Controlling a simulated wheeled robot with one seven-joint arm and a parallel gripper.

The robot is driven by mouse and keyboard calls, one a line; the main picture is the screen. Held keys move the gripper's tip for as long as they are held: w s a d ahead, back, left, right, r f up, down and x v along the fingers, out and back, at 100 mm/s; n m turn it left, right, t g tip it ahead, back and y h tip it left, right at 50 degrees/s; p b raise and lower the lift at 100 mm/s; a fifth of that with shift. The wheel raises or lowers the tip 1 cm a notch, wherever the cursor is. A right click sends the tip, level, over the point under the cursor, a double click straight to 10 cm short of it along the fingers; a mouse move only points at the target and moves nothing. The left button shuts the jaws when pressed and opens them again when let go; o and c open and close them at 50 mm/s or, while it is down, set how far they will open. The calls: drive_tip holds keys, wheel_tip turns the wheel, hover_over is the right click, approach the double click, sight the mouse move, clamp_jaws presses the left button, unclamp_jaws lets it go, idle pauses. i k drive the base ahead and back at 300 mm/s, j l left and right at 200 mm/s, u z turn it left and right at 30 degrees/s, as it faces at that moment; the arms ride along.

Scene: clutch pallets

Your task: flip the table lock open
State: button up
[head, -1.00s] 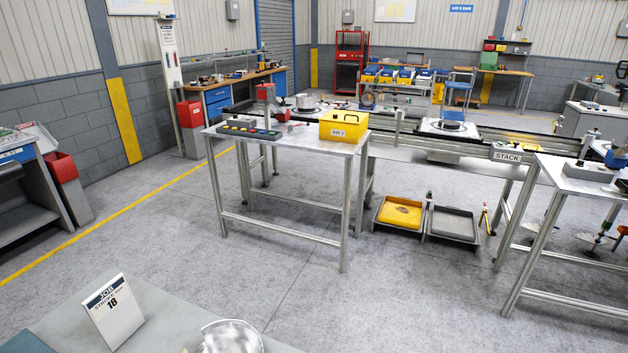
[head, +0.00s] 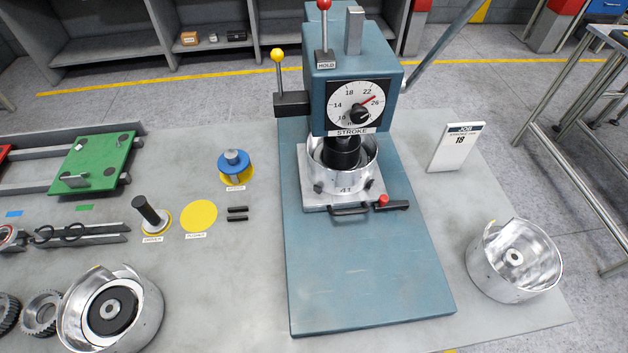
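A blue bench press (head: 352,60) stands on the grey table in the head view. A silver table plate (head: 314,188) sits at its base and carries a metal drum (head: 343,178) under the black ram. At the plate's front right is a small black lever with a red knob (head: 383,200), which looks like the table lock. The lever points right; I cannot tell whether it is locked or open. A black handle (head: 349,210) is at the plate's front edge. My gripper is not in view.
A yellow-knobbed lever (head: 278,56) and a red-knobbed HOLD lever (head: 323,5) rise from the press. The job card (head: 455,147) reads 18. An open drum (head: 515,260) stands right; another drum (head: 110,310) stands front left. The blue base before the plate is clear.

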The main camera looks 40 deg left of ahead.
sight(383, 205)
drive_tip(key=u, duration=0.75)
drive_tip(key=l+u, duration=0.25)
drive_tip(key=l, duration=0.95)
drive_tip(key=k, duration=0.05)
